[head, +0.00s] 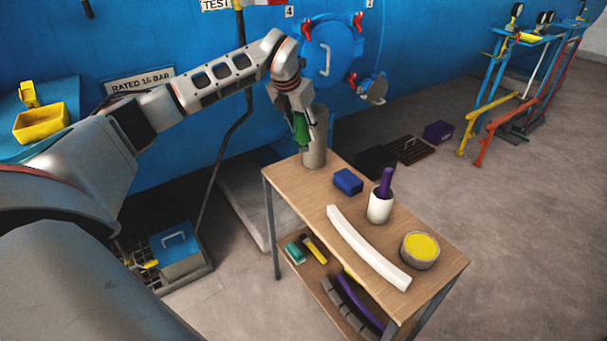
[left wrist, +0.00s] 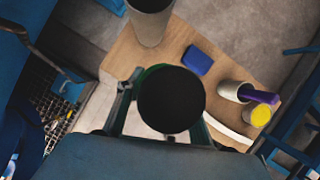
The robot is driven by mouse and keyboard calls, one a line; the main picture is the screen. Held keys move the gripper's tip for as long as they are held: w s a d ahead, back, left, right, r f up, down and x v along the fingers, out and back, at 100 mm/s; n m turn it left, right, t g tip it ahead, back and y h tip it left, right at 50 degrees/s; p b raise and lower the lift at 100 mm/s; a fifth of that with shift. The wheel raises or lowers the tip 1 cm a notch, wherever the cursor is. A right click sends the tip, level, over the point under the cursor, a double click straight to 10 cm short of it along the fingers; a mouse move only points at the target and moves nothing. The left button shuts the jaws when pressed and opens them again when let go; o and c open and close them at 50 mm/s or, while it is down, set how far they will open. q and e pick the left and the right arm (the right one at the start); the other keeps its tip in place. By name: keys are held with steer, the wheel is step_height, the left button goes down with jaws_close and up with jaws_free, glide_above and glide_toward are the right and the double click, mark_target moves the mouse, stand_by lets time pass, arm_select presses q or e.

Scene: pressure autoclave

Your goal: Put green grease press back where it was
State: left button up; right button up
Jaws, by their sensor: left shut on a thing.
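My left gripper (head: 299,112) is shut on the green grease press (head: 301,131), which hangs below its fingers at the far left corner of the wooden table (head: 298,196). In the left wrist view the press shows mainly as a round black end (left wrist: 170,98) with a green edge, between the fingers. A tall grey cylinder (head: 315,147) stands on that corner, behind the press in the head view. The left wrist view shows the cylinder (left wrist: 149,22) apart from the press. A white cup (head: 379,207) holds a purple press-like tool (head: 386,181). My right gripper is out of view.
A blue block (head: 348,181), a curved white strip (head: 366,248) and a tin with yellow contents (head: 420,249) are on the tabletop. Several items lie on the lower shelf. The blue autoclave wall (head: 210,50) and its round door (head: 330,50) rise behind the table.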

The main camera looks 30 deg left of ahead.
arm_select(q)
step_height(320, 180, down, 15)
steer(key=shift+r+b, duration=0.15)
steer(key=shift+b, duration=0.3)
steer(key=o, duration=1.5)
steer(key=shift+f, duration=0.25)
steer(key=shift+r, duration=0.1)
